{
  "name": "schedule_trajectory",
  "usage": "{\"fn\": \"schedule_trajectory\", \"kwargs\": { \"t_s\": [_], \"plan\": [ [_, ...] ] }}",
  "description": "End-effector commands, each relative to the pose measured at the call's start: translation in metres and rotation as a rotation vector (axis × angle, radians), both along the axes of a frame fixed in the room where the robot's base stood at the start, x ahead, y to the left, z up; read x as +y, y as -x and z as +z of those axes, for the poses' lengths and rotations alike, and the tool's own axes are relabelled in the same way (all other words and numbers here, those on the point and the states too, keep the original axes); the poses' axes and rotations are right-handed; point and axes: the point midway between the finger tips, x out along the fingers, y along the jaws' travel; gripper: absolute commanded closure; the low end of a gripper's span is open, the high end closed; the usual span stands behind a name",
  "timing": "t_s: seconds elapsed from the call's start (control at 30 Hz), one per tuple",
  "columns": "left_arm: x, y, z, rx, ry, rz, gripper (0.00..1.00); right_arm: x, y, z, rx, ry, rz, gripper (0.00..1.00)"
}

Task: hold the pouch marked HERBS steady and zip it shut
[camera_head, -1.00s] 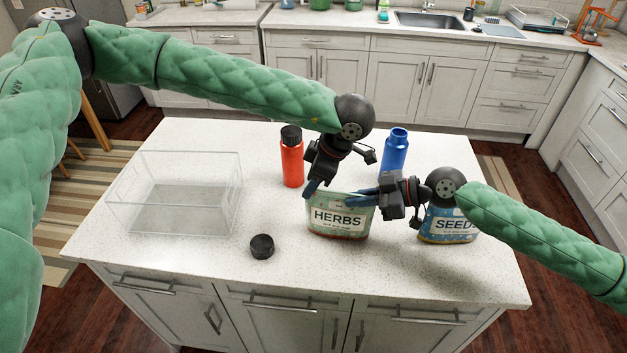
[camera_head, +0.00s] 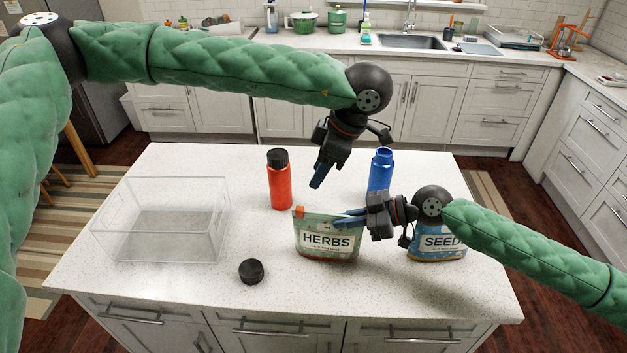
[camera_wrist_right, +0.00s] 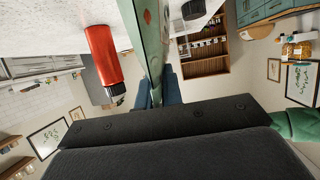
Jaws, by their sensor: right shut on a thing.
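The green and white HERBS pouch (camera_head: 327,241) stands upright on the counter, facing me. An orange piece, apparently the zip slider (camera_head: 299,211), sits at the left end of its top edge. My right gripper (camera_head: 342,219) is shut on the pouch's top right edge. In the right wrist view the pouch (camera_wrist_right: 148,35) runs edge-on between the blue fingers (camera_wrist_right: 158,92). My left gripper (camera_head: 317,181) hangs above and behind the pouch, apart from it and empty. Its fingers overlap in view, so their gap is unclear.
A red bottle with black cap (camera_head: 279,185) stands behind the pouch to the left, a blue open bottle (camera_head: 381,172) behind to the right. The SEEDS pouch (camera_head: 432,247) is close by the right gripper. A black cap (camera_head: 251,271) and clear bin (camera_head: 160,225) are left.

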Motion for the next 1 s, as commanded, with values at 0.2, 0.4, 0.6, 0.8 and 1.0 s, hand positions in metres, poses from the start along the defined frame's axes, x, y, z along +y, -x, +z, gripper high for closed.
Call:
{"fn": "schedule_trajectory", "kwargs": {
  "t_s": [0.2,0.4,0.6,0.8,1.0],
  "plan": [
    [-0.0023,0.0006,0.0053,0.001,-0.001,-0.001,0.60,0.0002,0.0007,-0.0019,0.003,0.002,0.001,1.00],
    [-0.0023,0.0006,0.0051,0.001,-0.001,-0.001,0.60,0.0002,0.0007,-0.0018,0.003,0.002,0.001,1.00],
    [-0.0023,0.0005,0.0050,0.001,-0.001,-0.001,0.60,0.0002,0.0006,-0.0015,0.001,0.001,0.001,0.69],
    [-0.0022,0.0006,0.0051,0.001,-0.001,-0.001,0.60,0.0002,0.0004,-0.0007,0.001,0.001,0.001,0.67],
    [-0.0022,0.0005,0.0052,0.001,-0.001,-0.001,0.60,-0.0050,0.0005,0.0011,0.001,0.001,0.000,0.67]
  ]
}}
